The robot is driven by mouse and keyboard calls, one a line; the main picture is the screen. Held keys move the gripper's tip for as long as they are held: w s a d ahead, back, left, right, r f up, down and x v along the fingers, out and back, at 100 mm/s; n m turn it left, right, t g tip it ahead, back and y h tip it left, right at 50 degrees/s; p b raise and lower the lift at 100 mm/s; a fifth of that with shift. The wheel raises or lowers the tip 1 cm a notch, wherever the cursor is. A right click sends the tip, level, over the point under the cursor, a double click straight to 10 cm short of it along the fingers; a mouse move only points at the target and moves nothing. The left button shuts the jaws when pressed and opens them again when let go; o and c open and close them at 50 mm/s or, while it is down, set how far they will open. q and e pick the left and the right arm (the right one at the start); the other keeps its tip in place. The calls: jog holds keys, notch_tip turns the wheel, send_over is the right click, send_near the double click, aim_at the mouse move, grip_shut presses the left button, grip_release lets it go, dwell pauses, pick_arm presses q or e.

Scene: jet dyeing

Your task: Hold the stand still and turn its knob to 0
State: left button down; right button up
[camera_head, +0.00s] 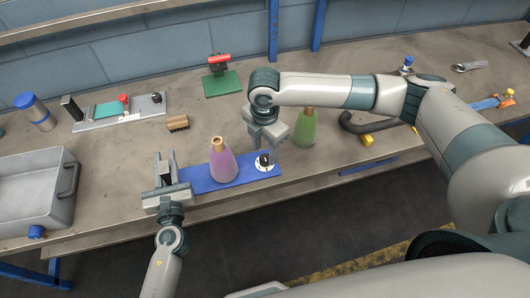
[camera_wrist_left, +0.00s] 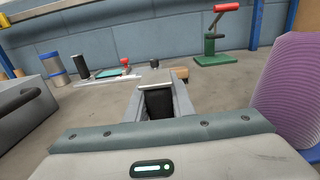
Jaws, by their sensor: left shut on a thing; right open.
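The stand is a flat blue plate (camera_head: 205,184) on the table's front part, with a purple bottle (camera_head: 223,162) upright on it. Its black knob (camera_head: 263,160) sits on a white dial at the plate's right end; the dial marks are too small to read. My left gripper (camera_head: 166,170) is at the plate's left end, shut on a dark upright piece (camera_wrist_left: 158,104) that appears to be the stand's grip. My right gripper (camera_head: 268,139) is open, just above and behind the knob, apart from it as far as I can see.
A green bottle (camera_head: 304,127) stands close to the right gripper's right side. A grey bin (camera_head: 36,196) is at the left. A green-based device with a red handle (camera_head: 222,76) and a small brown block (camera_head: 177,124) stand behind. The bench front edge is near the plate.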

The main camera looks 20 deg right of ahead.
aim_at(265, 157)
notch_tip(265, 157, up, 9)
dwell(0.4)
